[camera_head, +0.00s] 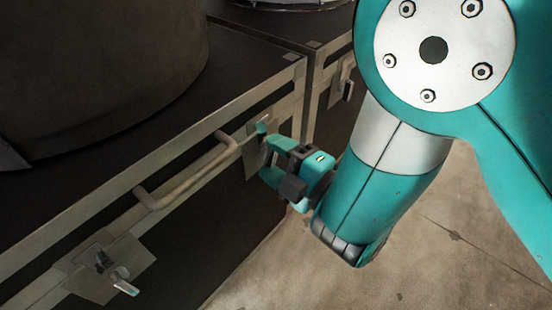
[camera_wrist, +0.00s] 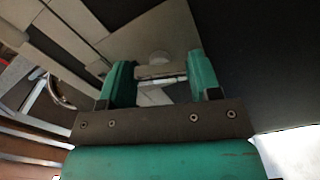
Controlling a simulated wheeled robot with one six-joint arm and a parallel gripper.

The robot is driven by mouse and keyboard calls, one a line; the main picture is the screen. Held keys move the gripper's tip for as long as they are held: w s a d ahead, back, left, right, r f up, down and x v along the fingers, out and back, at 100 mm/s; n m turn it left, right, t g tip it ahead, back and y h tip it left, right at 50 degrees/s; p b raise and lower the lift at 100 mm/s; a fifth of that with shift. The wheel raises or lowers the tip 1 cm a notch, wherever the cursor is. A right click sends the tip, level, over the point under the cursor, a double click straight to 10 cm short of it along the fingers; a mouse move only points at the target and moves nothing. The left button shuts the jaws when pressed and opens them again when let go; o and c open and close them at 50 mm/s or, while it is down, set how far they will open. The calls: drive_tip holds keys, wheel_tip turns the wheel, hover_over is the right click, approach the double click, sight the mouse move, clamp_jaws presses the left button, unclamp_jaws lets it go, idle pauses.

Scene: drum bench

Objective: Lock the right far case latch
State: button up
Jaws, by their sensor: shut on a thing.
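My gripper (camera_head: 267,150) is at the latch plate (camera_head: 253,160) on the front face of the near dark case, just right of its handle. The latch itself is mostly hidden behind my fingers in the head view. In the wrist view my two teal fingers (camera_wrist: 161,70) stand on either side of a pale metal latch lever (camera_wrist: 160,72), shut on it. The lever lies across between the fingers, in front of a round pivot (camera_wrist: 159,57) on the grey plate (camera_wrist: 172,30). I cannot tell whether the latch is locked.
A second latch (camera_head: 117,278) is at the lower left of the same case, with a bar handle (camera_head: 187,175) between. Another case with its own latch (camera_head: 343,88) stands beyond a narrow gap. A large dark drum (camera_head: 95,70) rests on top. Floor (camera_head: 430,260) is clear at right.

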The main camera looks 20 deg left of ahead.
drive_tip(key=shift+f+n+b, duration=0.1)
drive_tip(key=shift+n+b, duration=0.3)
drive_tip(key=shift+n, duration=1.2)
drive_tip(key=o, duration=0.9)
